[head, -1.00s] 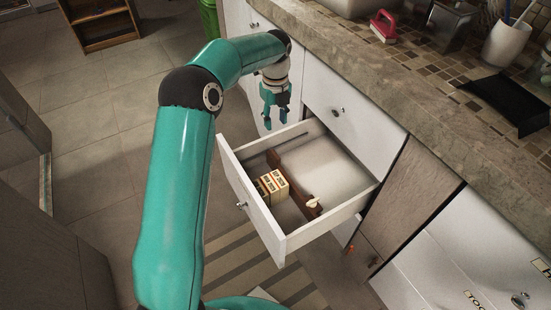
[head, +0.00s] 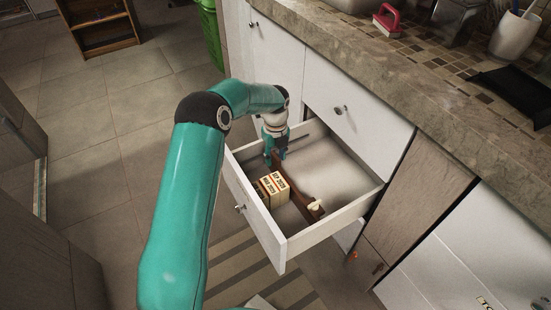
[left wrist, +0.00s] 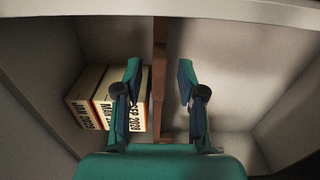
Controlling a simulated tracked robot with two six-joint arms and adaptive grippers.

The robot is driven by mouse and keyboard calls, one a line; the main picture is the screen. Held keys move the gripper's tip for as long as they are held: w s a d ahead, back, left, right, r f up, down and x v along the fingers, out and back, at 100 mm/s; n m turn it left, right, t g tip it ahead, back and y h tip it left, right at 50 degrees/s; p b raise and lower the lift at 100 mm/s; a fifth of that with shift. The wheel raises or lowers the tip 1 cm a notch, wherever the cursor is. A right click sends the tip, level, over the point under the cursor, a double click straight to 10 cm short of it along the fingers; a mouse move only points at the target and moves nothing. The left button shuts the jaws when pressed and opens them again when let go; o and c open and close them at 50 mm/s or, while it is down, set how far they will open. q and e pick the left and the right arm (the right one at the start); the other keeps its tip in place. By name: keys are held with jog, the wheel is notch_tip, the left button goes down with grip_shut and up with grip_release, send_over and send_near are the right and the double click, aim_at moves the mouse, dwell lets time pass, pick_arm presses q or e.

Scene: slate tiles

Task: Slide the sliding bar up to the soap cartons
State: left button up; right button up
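The brown sliding bar (head: 301,195) runs across the inside of the open drawer, with a pale knob (head: 316,206) at its near end. The cream soap cartons (head: 272,188) stand together on the drawer-front side of the bar. In the left wrist view the cartons (left wrist: 98,96) lie left of the bar (left wrist: 159,75), with a narrow gap between. My left gripper (head: 275,150) reaches down into the drawer at the bar's far end. Its open fingers (left wrist: 159,88) are on either side of the bar; the left finger partly hides the cartons. My right gripper is not in view.
The white drawer (head: 262,222) is pulled out below a stone counter (head: 380,92). Its floor behind the bar is bare. A red-handled brush (head: 388,20), a white cup (head: 514,35) and a black tray (head: 512,92) are on the counter.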

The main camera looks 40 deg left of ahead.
pick_arm(q)
jog(key=shift+f, duration=0.25)
grip_shut()
jog(key=shift+s+a+r+p, duration=0.15)
jog(key=shift+s+p, duration=0.2)
jog(key=shift+p, duration=0.2)
grip_release()
